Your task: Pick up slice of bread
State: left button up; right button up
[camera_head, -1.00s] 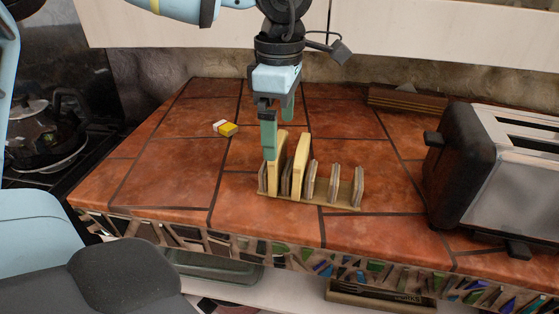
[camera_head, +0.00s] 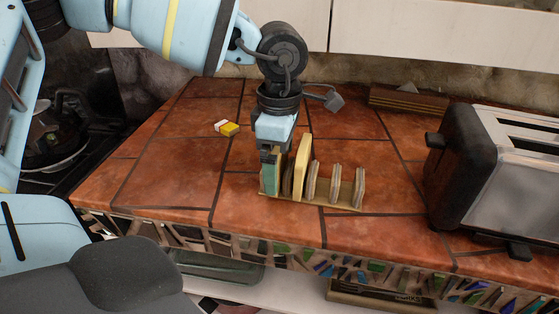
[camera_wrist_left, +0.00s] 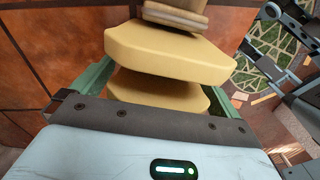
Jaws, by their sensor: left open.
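A wooden rack (camera_head: 330,202) stands on the tiled counter and holds upright slices. One yellow slice of bread (camera_head: 303,168) stands in it just right of my left gripper (camera_head: 273,176). The leftmost slice is hidden behind the gripper in the head view. In the left wrist view this near slice (camera_wrist_left: 158,92) lies between my open green fingers, one at each side. The other yellow slice (camera_wrist_left: 170,52) stands just beyond it. Whether the fingers touch the bread I cannot tell. My right gripper is not in view.
A black and silver toaster (camera_head: 500,175) stands at the right. A small yellow and white block (camera_head: 227,128) lies at the left of the counter, and a brown wooden stack (camera_head: 408,103) lies at the back.

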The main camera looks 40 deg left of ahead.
pick_arm(q)
jog(key=c, duration=0.5)
notch_tip(320, 180, up, 10)
jog(key=shift+r, duration=0.1)
dwell(0.4)
